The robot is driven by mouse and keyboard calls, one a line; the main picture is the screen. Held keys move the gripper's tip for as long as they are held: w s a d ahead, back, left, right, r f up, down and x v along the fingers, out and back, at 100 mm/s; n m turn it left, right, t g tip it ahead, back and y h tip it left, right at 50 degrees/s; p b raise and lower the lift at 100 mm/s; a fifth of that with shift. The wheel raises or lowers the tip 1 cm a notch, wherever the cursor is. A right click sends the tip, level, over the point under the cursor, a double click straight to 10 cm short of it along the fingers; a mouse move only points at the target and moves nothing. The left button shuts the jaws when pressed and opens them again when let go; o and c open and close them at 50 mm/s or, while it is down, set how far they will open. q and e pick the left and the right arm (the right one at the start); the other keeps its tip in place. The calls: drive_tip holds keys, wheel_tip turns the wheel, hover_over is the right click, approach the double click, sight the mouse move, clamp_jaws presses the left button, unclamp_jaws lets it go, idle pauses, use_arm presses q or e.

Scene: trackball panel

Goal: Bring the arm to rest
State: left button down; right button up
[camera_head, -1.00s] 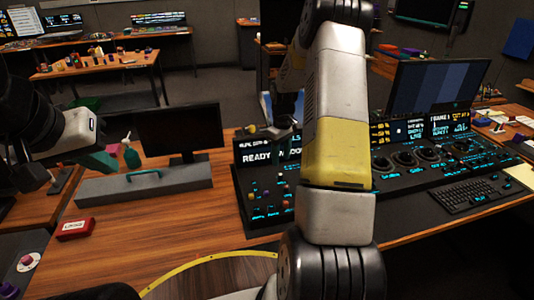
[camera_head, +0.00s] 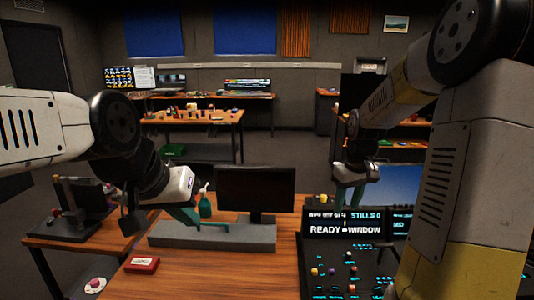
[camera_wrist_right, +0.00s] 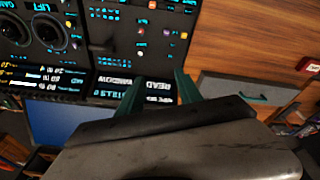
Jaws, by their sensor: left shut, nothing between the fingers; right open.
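My left gripper (camera_head: 188,215) points down and right, close to the left part of a long grey box with a teal handle (camera_head: 212,227); whether it touches cannot be told. Its green fingers are together with nothing between them. My right gripper (camera_head: 349,193) hangs behind the display of the black control panel (camera_head: 330,268). In the right wrist view its green fingers (camera_wrist_right: 158,92) are apart and empty, with the panel (camera_wrist_right: 128,55) beyond them. My right arm hides the right part of the panel in the head view.
A black monitor (camera_head: 255,190) stands behind the grey box (camera_head: 250,240). A red box (camera_head: 142,264) lies on the wooden table (camera_head: 200,280), whose front is clear. A further workbench (camera_head: 195,118) holds small items.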

drive_tip(key=s+a+r+m+t, duration=0.1)
drive_tip(key=s+a+r, duration=0.2)
drive_tip(key=s, duration=0.4)
drive_tip(key=s+a+r+m+t+y, duration=0.1)
drive_tip(key=s+a+r, duration=0.2)
drive_tip(key=s, duration=0.4)
drive_tip(key=s+a+r+m+t+y, duration=0.1)
drive_tip(key=s+a+r+t, duration=0.1)
drive_tip(key=s+r, duration=0.3)
drive_tip(key=shift+s+a, duration=0.6)
drive_tip(key=shift+s, duration=0.6)
